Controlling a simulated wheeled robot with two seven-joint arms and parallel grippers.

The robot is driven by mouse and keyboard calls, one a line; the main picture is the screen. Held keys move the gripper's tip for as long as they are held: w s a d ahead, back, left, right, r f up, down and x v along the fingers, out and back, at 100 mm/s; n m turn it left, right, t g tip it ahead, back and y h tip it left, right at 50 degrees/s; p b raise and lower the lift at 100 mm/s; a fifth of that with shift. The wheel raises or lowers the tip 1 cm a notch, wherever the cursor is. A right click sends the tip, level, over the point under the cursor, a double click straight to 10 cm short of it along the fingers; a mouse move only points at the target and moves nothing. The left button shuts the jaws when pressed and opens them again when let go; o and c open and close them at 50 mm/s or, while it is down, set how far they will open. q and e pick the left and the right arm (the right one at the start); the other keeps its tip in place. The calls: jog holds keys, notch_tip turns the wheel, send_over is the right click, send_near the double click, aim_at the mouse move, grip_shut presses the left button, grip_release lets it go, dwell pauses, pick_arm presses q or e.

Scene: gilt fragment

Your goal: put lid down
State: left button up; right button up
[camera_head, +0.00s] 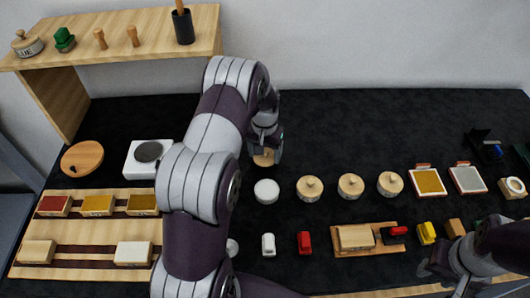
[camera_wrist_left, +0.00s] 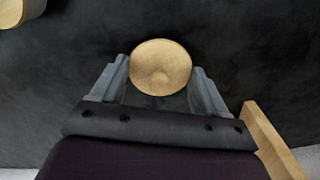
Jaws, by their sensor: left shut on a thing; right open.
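A round wooden lid (camera_head: 263,158) with a knob is held by my left gripper (camera_wrist_left: 160,75), whose fingers are shut on it from both sides. In the left wrist view the lid (camera_wrist_left: 160,62) shows against the black tabletop; its height above it is hard to tell. In the head view the gripper (camera_head: 266,150) is partly hidden behind my arm. A white-topped round pot (camera_head: 266,191) without a lid stands just in front of the held lid. My right gripper (camera_head: 447,264) is open at the lower right.
Several wooden-lidded pots (camera_head: 350,186) stand in a row to the right. A white burner (camera_head: 149,158) and round wooden board (camera_head: 82,158) stand at left. A wooden shelf (camera_head: 120,55) is behind them. The black table (camera_head: 350,125) is clear at the back middle.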

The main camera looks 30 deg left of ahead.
pick_arm(q)
jog(key=shift+f, duration=0.6)
jog(key=shift+w+f, duration=0.1)
jog(key=shift+f, duration=0.05)
jog(key=shift+f, duration=0.15)
jog(key=o, duration=1)
